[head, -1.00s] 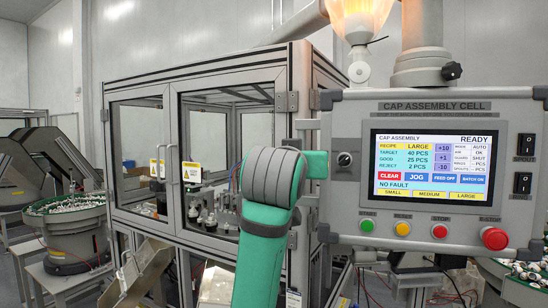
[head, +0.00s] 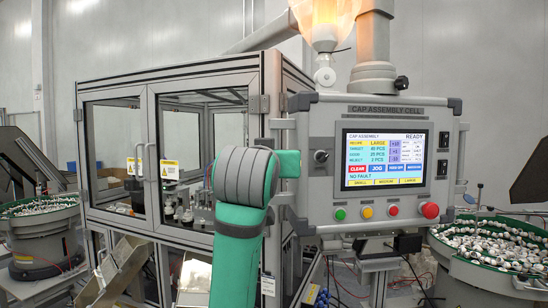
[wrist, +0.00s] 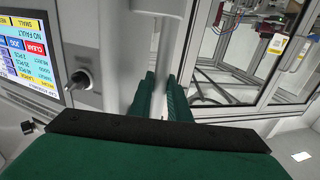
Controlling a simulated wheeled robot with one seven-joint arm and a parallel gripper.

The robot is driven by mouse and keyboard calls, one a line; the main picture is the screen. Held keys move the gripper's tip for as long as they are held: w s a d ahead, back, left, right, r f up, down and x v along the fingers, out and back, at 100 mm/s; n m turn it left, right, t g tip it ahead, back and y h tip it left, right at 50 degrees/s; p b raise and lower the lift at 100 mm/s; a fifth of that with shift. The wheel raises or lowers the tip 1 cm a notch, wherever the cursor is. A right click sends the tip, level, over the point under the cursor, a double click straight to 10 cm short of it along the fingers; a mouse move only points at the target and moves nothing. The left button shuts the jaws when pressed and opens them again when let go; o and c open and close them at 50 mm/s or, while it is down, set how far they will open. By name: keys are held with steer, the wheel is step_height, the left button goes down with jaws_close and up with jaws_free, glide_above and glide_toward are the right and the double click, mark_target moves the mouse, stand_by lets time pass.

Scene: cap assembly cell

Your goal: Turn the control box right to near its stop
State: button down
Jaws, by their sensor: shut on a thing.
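The control box (head: 322,190) hangs from a grey arm (head: 375,45) right of centre in the head view, its face angled, screen lit and reading READY. My gripper (head: 288,164) is at the box's left side in the head view, with my green and grey arm in front of it. In the wrist view, the green fingers of my gripper (wrist: 161,98) are shut on the upright grey handle (wrist: 153,45) of the box. The screen (wrist: 27,48) and a black selector knob (wrist: 78,79) show left of the handle. The grip itself is partly hidden.
A framed machine enclosure (head: 205,65) with glazed doors stands left of and behind the box. A bowl of caps (head: 448,270) is at the lower right, another bowl (head: 38,240) at the far left. A chute (head: 110,275) is at the lower left.

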steer(key=shift+d, duration=0.2)
steer(key=c, duration=1.9)
jaws_free()
steer(key=shift+c, duration=0.2)
steer(key=shift+a, duration=0.1)
steer(key=s, duration=1.1)
steer(key=shift+a, duration=0.4)
